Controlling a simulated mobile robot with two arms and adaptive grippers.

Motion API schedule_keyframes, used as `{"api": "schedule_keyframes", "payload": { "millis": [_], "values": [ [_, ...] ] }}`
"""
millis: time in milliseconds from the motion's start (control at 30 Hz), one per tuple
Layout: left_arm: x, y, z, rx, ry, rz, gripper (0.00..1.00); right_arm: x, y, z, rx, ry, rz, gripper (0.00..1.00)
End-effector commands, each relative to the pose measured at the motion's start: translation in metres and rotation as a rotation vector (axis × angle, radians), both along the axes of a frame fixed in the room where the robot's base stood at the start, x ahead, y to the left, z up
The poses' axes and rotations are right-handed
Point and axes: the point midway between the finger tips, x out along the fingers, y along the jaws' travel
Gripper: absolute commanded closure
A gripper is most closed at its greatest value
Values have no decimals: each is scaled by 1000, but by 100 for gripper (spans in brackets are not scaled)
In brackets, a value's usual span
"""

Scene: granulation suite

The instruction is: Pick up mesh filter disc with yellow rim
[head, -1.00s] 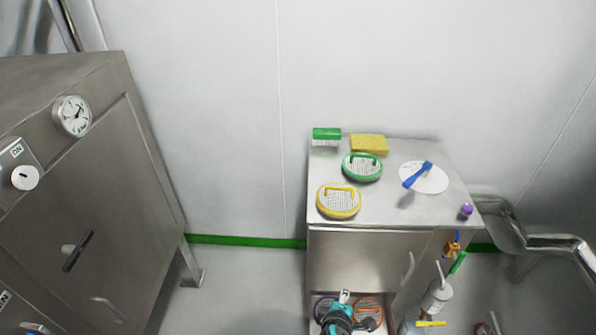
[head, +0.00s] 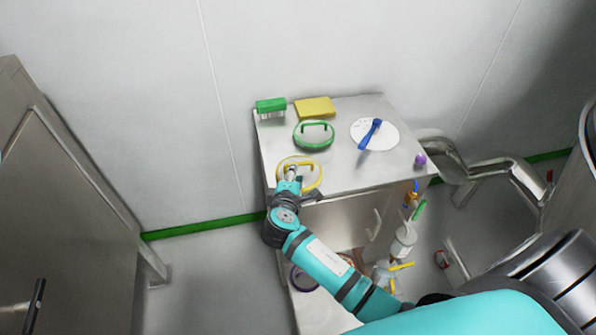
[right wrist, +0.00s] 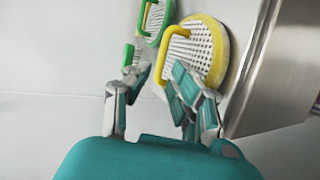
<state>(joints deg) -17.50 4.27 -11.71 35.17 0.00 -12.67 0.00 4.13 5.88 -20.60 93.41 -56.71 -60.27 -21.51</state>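The mesh filter disc with yellow rim (head: 301,160) lies at the front left of the steel cabinet top, partly hidden by my right gripper (head: 297,178). In the right wrist view the yellow-rimmed disc (right wrist: 203,45) shows its white perforated mesh and raised yellow handle. My right gripper (right wrist: 160,82) is open there, its fingers spread, with the handle close to the right finger. I cannot tell whether they touch. My left gripper is not in view.
A green-rimmed disc (head: 314,135) lies just behind. A green brush (head: 271,106), yellow sponge (head: 315,107), white disc (head: 386,140) with a blue tool (head: 370,134) and purple knob (head: 420,160) share the cabinet top (head: 355,173). Bottles stand below right.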

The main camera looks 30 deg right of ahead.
Motion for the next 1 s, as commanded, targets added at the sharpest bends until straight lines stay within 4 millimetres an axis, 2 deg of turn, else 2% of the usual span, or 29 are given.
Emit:
{"api": "schedule_keyframes", "payload": {
  "millis": [200,400,533,833,1000],
  "values": [
    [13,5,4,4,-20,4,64,11,-9,-5,-1,1,-1,77],
    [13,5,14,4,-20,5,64,30,-28,-15,-3,2,-2,77],
    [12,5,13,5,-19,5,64,42,-35,-22,-1,1,-2,77],
    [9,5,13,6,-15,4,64,45,-37,-25,1,0,0,77],
    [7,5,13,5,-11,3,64,45,-37,-25,1,0,0,99]
  ]
}}
